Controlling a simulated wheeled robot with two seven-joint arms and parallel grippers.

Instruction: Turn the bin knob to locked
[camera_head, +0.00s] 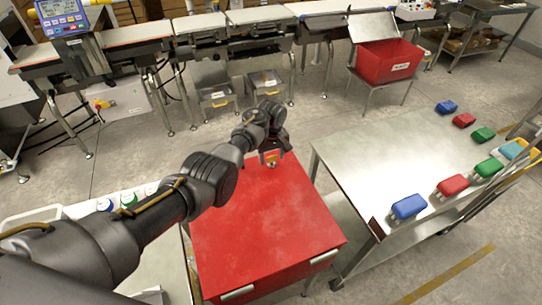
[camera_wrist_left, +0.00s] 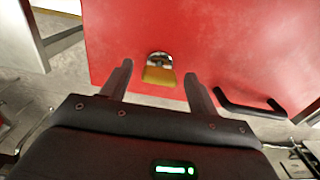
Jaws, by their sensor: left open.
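The red bin (camera_head: 262,225) stands below my left arm, with its flat red lid facing up. Its knob (camera_head: 271,162) is near the far edge of the lid, partly covered by my gripper in the head view. In the left wrist view the knob (camera_wrist_left: 159,73) shows a round metal base and a yellow grip pointing toward the gripper. My left gripper (camera_head: 275,147) is open, one finger to each side of the knob in the wrist view. Whether the fingers touch it I cannot tell. My right gripper is not in view.
A dark handle (camera_wrist_left: 250,108) lies right of the knob in the wrist view. A metal table (camera_head: 390,165) with several coloured containers stands to the right. An open red bin (camera_head: 385,65) and the belt line (camera_head: 135,36) are at the back. Floor is clear between.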

